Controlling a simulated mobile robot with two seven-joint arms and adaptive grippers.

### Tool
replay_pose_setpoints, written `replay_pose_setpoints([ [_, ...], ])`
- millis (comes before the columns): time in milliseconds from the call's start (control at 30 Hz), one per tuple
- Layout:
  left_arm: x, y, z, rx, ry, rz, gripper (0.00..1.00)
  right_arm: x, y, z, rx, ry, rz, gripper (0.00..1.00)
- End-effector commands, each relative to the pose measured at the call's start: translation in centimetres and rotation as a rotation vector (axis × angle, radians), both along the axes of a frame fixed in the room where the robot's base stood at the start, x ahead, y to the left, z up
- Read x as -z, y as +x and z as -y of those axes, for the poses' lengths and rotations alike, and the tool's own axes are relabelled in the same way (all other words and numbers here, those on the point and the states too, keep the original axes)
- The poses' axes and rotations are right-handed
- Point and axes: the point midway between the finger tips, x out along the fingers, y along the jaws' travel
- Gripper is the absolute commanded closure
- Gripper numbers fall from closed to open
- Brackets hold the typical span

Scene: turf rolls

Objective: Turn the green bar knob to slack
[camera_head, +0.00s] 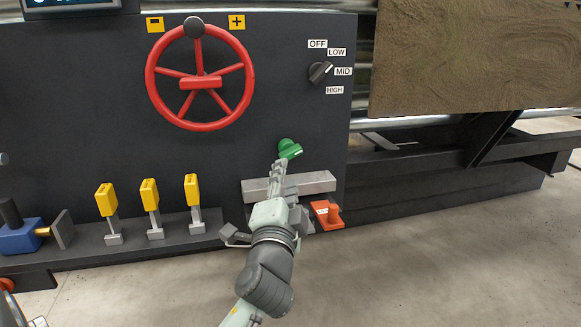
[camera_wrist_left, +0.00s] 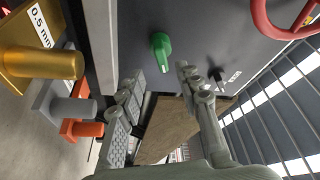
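The green bar knob (camera_head: 289,149) sits on the lower right of the dark panel, below the red wheel. My left gripper (camera_head: 280,168) is close to it, with its fingertips just below and left of it in the head view. In the left wrist view the knob (camera_wrist_left: 161,50) shows ahead of the gap between the two spread fingers (camera_wrist_left: 157,75). The gripper is open and empty. The knob appears free of the fingers. No labels show around the knob. My right gripper is in neither view.
A grey bar (camera_head: 318,183) juts out below the knob, with an orange part (camera_head: 327,214) beneath. A black selector knob (camera_head: 321,72) and the red wheel (camera_head: 249,92) are above. Yellow-handled levers (camera_head: 150,194) stand left on the ledge. Open floor lies to the right.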

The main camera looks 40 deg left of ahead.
Motion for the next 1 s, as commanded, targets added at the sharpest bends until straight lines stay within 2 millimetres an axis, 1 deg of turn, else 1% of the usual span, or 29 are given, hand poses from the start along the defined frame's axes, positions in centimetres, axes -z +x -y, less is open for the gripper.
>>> replay_pose_setpoints([
  [33, -0.1, 0.0, 0.0, 0.004, 0.000, 0.005, 0.66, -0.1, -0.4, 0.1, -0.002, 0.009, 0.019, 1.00],
  [133, -0.4, 0.7, -0.4, 0.007, 0.001, 0.008, 0.66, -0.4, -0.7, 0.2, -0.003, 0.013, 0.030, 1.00],
  [400, -1.1, 4.4, -2.5, 0.004, 0.002, 0.007, 0.66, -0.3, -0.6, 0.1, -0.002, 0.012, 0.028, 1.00],
  [500, -1.2, 5.6, -3.1, 0.005, 0.001, 0.005, 0.66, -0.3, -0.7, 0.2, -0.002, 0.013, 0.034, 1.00],
  [600, -1.3, 6.3, -3.5, 0.005, 0.000, 0.006, 0.66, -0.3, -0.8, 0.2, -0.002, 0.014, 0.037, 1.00],
  [700, -1.3, 6.6, -3.6, 0.005, -0.001, 0.004, 0.66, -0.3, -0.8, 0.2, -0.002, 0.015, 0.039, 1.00],
  [933, -1.3, 6.6, -3.7, 0.005, -0.002, 0.004, 0.66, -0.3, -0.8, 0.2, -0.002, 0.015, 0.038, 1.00],
  [1000, -1.3, 6.6, -3.7, 0.005, -0.002, 0.004, 0.74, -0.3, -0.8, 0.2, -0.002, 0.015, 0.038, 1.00],
])
